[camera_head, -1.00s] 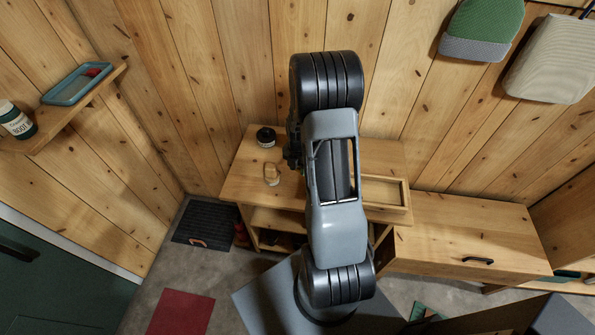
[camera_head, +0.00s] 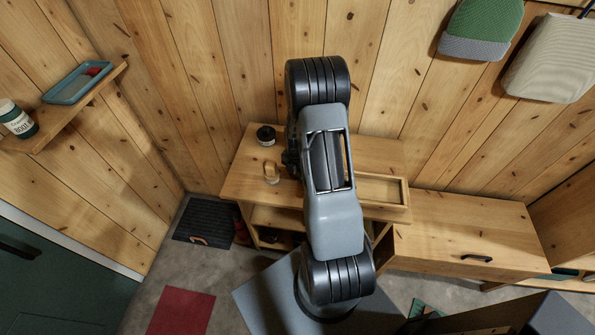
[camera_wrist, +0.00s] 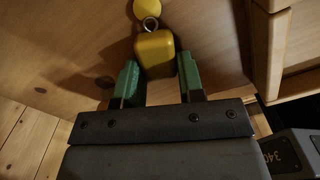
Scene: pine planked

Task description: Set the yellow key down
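The yellow key (camera_wrist: 155,55) shows in the wrist view as a thick yellow block with a metal ring and a round yellow piece beyond it. My gripper (camera_wrist: 158,64) has two green fingers, one on each side of the block. They appear shut on it, with little or no gap. The key is close to a wooden surface (camera_wrist: 80,45); whether it touches that surface I cannot tell.
A shallow wooden tray (camera_head: 407,196) lies at the right. A lower wooden cabinet (camera_head: 460,235) adjoins on the right. The plank wall stands close behind.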

